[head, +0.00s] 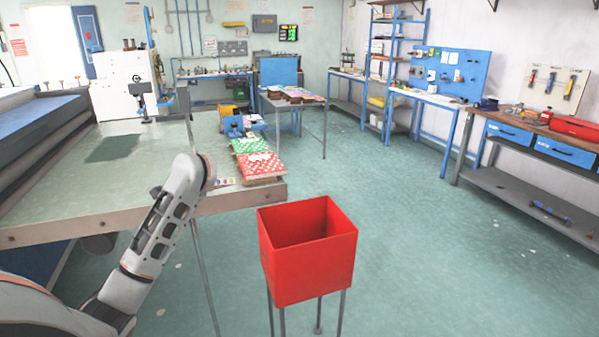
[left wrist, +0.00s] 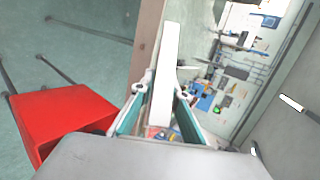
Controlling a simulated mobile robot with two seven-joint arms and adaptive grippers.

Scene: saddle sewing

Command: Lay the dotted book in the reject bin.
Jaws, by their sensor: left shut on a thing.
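In the left wrist view my left gripper (left wrist: 158,105) is shut on a flat white thing (left wrist: 166,70), seen edge-on. Its faces are hidden, so I cannot tell whether it is a dotted book. In the head view my left arm reaches the table's front edge, and its gripper is hidden. A red book with white dots (head: 260,164) lies at the table's right corner, right of my wrist. A green patterned book (head: 250,146) lies just behind it. The open red bin (head: 307,262) stands on thin legs in front; it also shows in the left wrist view (left wrist: 62,118). My right gripper is out of view.
The work table (head: 60,170) fills the left, with a sewing machine (head: 140,90) at its back. A small table (head: 300,100) with stacked things stands behind. A blue-drawered workbench (head: 530,140) lines the right wall. The floor between bin and workbench is clear.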

